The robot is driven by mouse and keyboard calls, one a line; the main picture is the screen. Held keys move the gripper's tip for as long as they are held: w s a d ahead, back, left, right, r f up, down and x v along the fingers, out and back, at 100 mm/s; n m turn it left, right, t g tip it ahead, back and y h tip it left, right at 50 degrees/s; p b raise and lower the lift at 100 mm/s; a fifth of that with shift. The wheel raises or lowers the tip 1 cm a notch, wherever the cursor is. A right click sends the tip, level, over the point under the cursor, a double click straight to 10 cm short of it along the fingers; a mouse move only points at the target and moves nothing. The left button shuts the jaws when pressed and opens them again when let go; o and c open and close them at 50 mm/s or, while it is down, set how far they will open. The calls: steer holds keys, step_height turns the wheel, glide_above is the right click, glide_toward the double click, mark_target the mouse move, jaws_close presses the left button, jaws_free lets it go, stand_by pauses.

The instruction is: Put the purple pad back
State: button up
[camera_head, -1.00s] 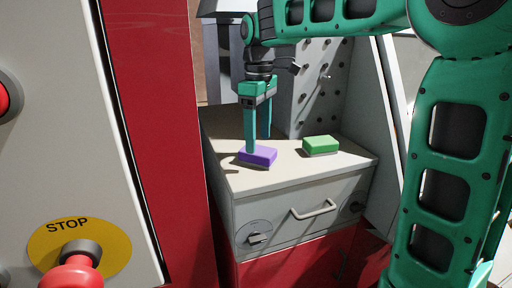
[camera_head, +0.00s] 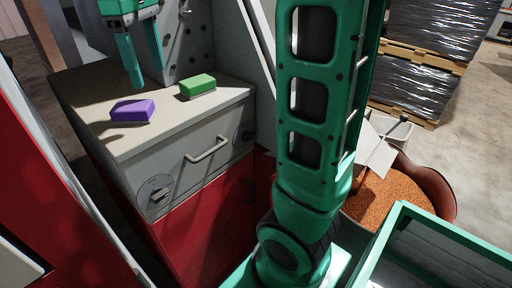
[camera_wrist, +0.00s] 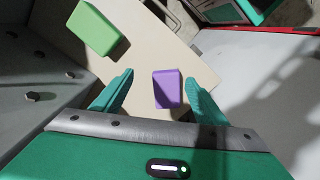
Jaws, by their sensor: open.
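The purple pad (camera_head: 133,110) lies on the cabinet's light top, near its left front edge. In the wrist view the purple pad (camera_wrist: 167,89) shows between my two fingers, nearer the right one. My gripper (camera_head: 139,76) is above and behind the pad in the head view, fingers pointing down. In the wrist view my gripper (camera_wrist: 160,82) is open and empty, with the fingers wide apart. A green pad (camera_head: 197,86) lies to the right of the purple one, apart from it; it also shows in the wrist view (camera_wrist: 95,27).
The cabinet top (camera_head: 165,126) has a drawer with a handle (camera_head: 207,149) below it. A perforated grey panel (camera_head: 193,45) stands behind the pads. A bin of orange granules (camera_head: 388,196) and wrapped pallets (camera_head: 425,50) are at the right.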

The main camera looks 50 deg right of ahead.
steer(key=s+d+f+m, duration=0.4)
steer(key=s+f, duration=0.2)
steer(key=s, duration=0.3)
steer(key=s+d+f+m, duration=0.4)
steer(key=s+f, duration=0.3)
steer(key=s, duration=0.2)
steer(key=s+d+f+m, duration=0.4)
steer(key=s+f, duration=0.3)
steer(key=s, duration=0.1)
steer(key=shift+s+d+m, duration=0.15)
steer(key=shift+s+m, duration=0.25)
